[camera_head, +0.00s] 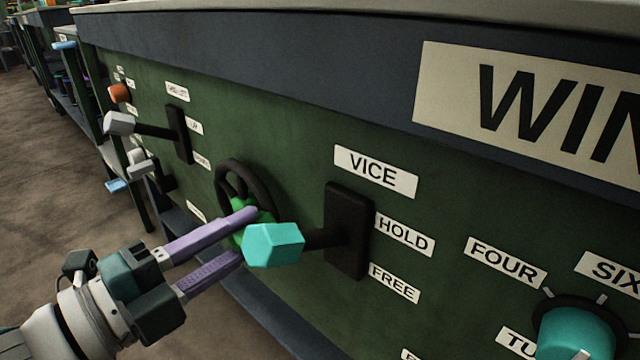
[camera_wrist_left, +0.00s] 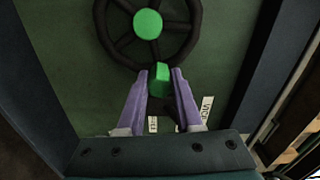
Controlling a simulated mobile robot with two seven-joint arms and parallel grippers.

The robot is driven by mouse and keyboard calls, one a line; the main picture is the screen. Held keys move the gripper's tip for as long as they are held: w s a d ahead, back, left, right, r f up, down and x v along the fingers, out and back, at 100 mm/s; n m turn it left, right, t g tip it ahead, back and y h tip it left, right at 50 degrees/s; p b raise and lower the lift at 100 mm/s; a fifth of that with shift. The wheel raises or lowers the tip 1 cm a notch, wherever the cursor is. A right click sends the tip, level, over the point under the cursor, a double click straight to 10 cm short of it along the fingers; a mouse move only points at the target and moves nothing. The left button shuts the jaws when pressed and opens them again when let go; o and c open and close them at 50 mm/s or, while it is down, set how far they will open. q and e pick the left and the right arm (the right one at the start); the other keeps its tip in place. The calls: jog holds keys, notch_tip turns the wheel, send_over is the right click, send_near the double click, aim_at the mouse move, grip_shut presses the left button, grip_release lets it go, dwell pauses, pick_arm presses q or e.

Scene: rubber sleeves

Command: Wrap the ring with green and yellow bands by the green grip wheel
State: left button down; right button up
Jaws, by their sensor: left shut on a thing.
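The black wheel (camera_head: 224,178) is on the green panel front, and its green grip (camera_head: 237,238) is partly hidden by my fingers. In the left wrist view the wheel (camera_wrist_left: 195,22) shows a round green hub (camera_wrist_left: 148,23) and the green grip (camera_wrist_left: 161,82) at the near rim. My left gripper (camera_head: 246,233) has purple fingers, shut on the green grip; they also show in the left wrist view (camera_wrist_left: 166,80). I see no ring with green and yellow bands in either view. My right gripper is not in view.
A lever with a teal knob (camera_head: 272,244) sticks out from a dark plate (camera_head: 347,235) close beside my fingers. A grey-knobbed lever (camera_head: 119,123) and an orange knob (camera_head: 119,93) are further left. A teal dial (camera_head: 575,335) is at lower right. Open floor lies left.

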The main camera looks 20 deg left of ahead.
pick_arm(q)
jog(key=shift+f, duration=0.1)
jog(key=c, duration=0.6)
grip_release()
jog(key=p+v, duration=0.2)
jog(key=v, duration=0.8)
